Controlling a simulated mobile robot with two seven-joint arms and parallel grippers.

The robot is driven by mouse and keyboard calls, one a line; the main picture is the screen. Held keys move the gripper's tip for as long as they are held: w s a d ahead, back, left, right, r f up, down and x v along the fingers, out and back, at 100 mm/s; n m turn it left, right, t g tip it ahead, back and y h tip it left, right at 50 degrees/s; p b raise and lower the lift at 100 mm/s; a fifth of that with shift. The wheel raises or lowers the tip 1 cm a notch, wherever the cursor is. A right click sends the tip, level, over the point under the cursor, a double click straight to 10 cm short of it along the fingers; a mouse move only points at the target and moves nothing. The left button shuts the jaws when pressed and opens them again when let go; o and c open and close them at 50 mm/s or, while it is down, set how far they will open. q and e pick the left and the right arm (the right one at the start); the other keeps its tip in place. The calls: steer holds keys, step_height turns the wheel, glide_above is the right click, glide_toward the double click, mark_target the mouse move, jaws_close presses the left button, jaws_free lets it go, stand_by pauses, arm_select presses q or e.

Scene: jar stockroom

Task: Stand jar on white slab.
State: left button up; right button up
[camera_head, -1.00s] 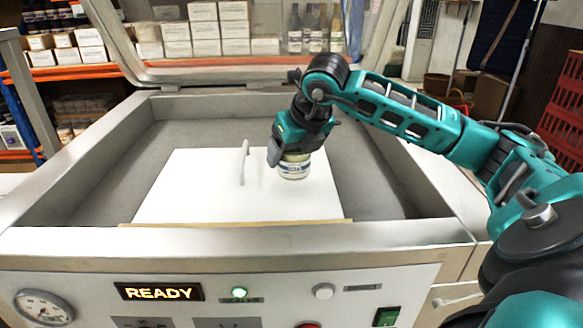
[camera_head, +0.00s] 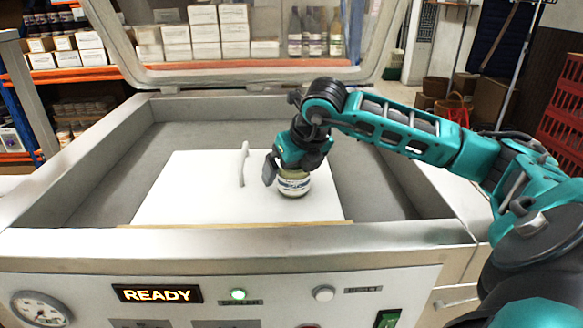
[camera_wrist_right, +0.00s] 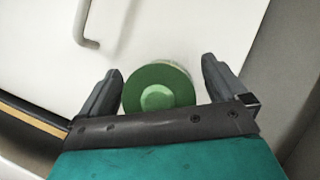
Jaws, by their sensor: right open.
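The jar (camera_head: 294,184) has a pale label and stands upright on the white slab (camera_head: 190,199), right of its middle. In the right wrist view the jar's green lid (camera_wrist_right: 158,90) shows from above, over the white slab (camera_wrist_right: 170,25). My right gripper (camera_head: 285,172) is at the top of the jar. In the right wrist view its two fingers (camera_wrist_right: 160,85) are spread on either side of the lid, with a gap showing at each side. The jar's base appears to rest on the slab. My left gripper is not in view.
A pale bent bar (camera_head: 243,164) rises over the slab left of the jar. The slab lies in a metal chamber with a raised front rim (camera_head: 230,240) and an open clear lid (camera_head: 240,73) behind. The slab's left part is clear.

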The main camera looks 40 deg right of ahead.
steer(key=shift+r, duration=0.2)
steer(key=v, duration=1.1)
steer(key=shift+s+r+p, duration=0.3)
steer(key=shift+p, duration=0.05)
